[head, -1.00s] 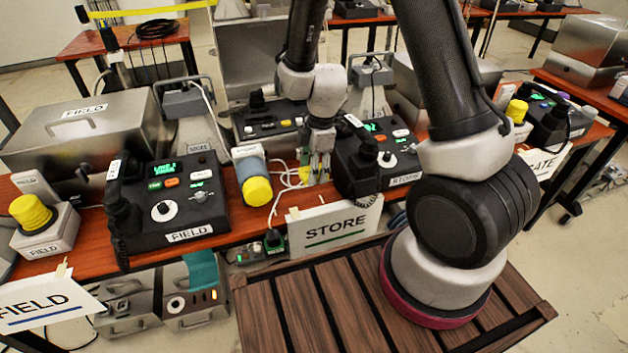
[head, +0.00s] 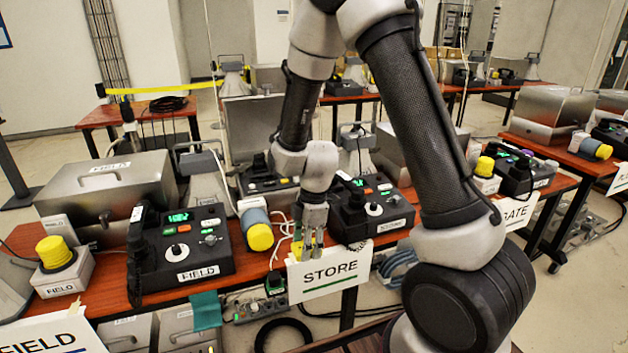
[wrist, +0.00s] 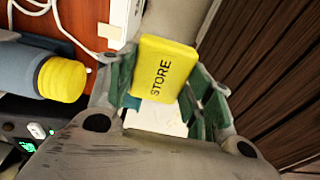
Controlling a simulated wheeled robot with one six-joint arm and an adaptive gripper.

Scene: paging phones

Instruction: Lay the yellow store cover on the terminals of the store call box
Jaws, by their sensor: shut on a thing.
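The yellow store cover (wrist: 166,68), a small block lettered STORE, is held between the green-padded fingers of my gripper (wrist: 165,95) in the wrist view. In the head view my gripper (head: 313,248) points down at the table's front edge, just above the STORE sign; only a sliver of the yellow cover (head: 297,248) shows there. A black desk unit labelled STORE (head: 372,212) stands right of my gripper. A white box (wrist: 122,18) with pale cables beside it shows partly at the top of the wrist view. I cannot make out the call box terminals.
A grey-blue cylinder with a yellow cap (head: 258,232) lies left of my gripper. The STORE sign (head: 330,272) hangs at the table front. The FIELD desk unit (head: 185,245) and a white FIELD box with a yellow button (head: 62,270) stand farther left.

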